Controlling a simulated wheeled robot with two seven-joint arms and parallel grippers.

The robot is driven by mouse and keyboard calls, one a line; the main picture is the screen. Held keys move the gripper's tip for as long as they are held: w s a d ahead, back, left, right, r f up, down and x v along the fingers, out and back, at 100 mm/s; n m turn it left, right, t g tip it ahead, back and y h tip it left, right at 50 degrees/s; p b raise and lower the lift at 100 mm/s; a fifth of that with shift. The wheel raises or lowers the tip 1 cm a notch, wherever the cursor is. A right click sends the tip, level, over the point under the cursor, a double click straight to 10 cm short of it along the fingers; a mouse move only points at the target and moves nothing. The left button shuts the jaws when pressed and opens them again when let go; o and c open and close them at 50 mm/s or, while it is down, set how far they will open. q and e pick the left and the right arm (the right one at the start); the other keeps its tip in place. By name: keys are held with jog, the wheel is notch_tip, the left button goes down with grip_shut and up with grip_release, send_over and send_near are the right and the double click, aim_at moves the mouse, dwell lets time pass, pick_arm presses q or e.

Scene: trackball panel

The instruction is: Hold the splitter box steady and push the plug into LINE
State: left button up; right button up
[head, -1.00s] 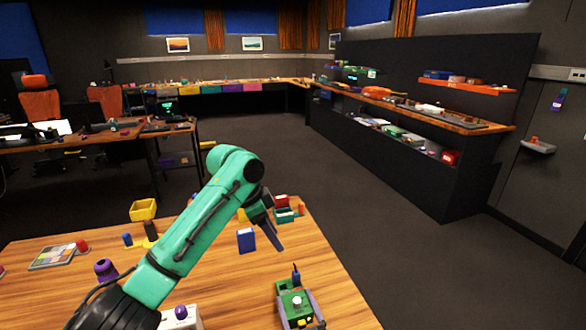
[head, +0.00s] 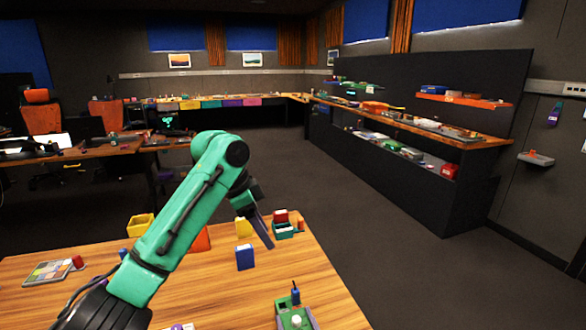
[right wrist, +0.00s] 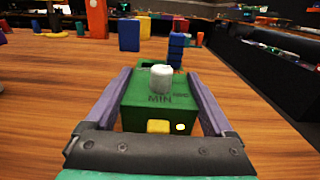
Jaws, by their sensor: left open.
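A green box (head: 296,322), which I take for the splitter box, sits at the table's front edge and is cut off at the bottom of the head view. In the right wrist view the box (right wrist: 150,98) shows a white knob, the word MIN, a yellow button and a lit lamp. My right gripper (right wrist: 158,80) has a purple finger along each side, seemingly touching. A blue upright piece (right wrist: 175,48), perhaps the plug, stands at its far end; whether it is seated is unclear. My left gripper (head: 260,228) is open and empty above the table's far side. No LINE label is readable.
A colored keypad panel (head: 48,271) lies at left. The table (head: 200,295) is bare around its middle.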

jog(key=shift+o, duration=0.7)
jog(key=v, duration=1.2)
jog(key=shift+s+d+f, duration=0.1)
jog(key=shift+s+d, duration=0.1)
jog(key=shift+s, duration=0.3)
jog(key=b+v, duration=0.1)
jog(key=v, duration=0.4)
jog(key=shift+b, duration=0.4)
